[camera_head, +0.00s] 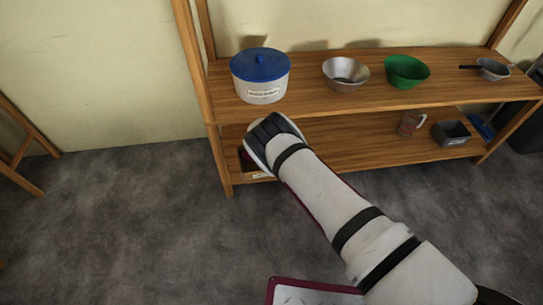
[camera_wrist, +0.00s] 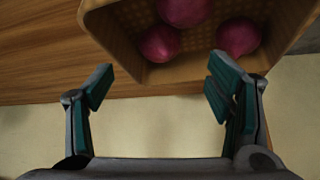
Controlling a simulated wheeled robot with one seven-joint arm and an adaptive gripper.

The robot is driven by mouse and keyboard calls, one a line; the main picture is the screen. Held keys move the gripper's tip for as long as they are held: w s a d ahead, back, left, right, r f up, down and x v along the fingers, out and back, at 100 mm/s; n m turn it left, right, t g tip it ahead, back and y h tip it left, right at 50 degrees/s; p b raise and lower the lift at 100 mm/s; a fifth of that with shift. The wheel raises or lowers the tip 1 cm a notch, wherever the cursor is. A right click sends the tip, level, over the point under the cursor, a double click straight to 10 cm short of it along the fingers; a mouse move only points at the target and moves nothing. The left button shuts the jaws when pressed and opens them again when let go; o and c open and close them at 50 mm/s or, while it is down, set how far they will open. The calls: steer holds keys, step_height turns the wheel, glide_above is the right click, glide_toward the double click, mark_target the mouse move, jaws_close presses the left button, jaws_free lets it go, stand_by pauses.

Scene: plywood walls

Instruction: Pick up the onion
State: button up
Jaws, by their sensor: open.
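Several round purple-red onions lie in a tan woven basket (camera_wrist: 135,72) in the wrist view. One onion (camera_wrist: 160,43) is at the left, another onion (camera_wrist: 238,38) at the right, and a third onion (camera_wrist: 185,10) is cut by the top edge. My gripper (camera_wrist: 160,82) is open and empty, its teal-padded fingers spread on either side of the basket's near wall, with the onions beyond the fingertips.
A wooden shelf unit (camera_head: 330,147) stands against the wall. Its upper board holds a white pot with a blue lid (camera_head: 261,78), a metal bowl (camera_head: 345,72), a green bowl (camera_head: 406,71) and a small pan (camera_head: 492,69). A mug (camera_head: 409,124) and a grey bin (camera_head: 452,133) sit below.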

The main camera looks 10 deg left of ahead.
steer(key=b+x, duration=0.2)
steer(key=x, duration=0.2)
steer(key=shift+f, duration=0.15)
steer(key=b+x, duration=0.3)
steer(key=shift+s+f, duration=0.1)
steer(key=shift+b+x, duration=1.05)
steer(key=shift+b, duration=0.05)
steer(key=shift+d, duration=0.1)
steer(key=c, duration=1.3)
